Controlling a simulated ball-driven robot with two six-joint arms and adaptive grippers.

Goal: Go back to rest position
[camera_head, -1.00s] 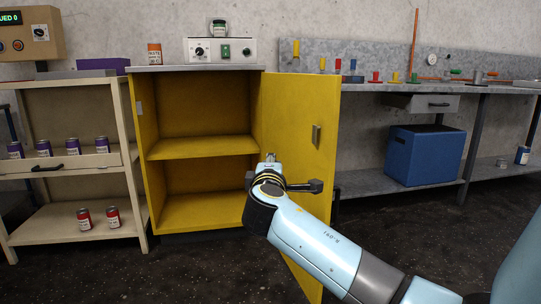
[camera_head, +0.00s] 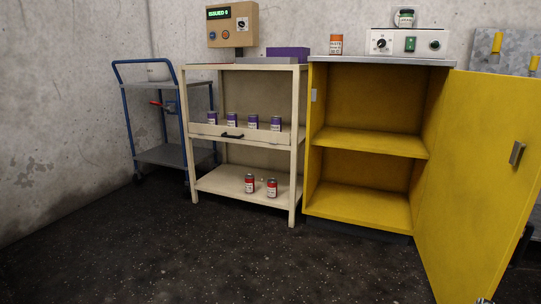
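The yellow cabinet (camera_head: 365,142) stands at the right with its door (camera_head: 480,170) swung wide open to the right. Both of its shelf levels are empty. A small pale piece at the bottom edge, by the foot of the door, may be the tip of my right gripper (camera_head: 484,300). Too little of it shows to tell its fingers. My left gripper is not in view.
A cream shelf rack (camera_head: 297,150) holds several purple-labelled cans on its middle level and two red cans (camera_head: 249,183) below. A blue cart (camera_head: 128,110) stands left of it. An orange can (camera_head: 336,44) and a white device (camera_head: 405,43) sit on the cabinet. The dark floor in front is clear.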

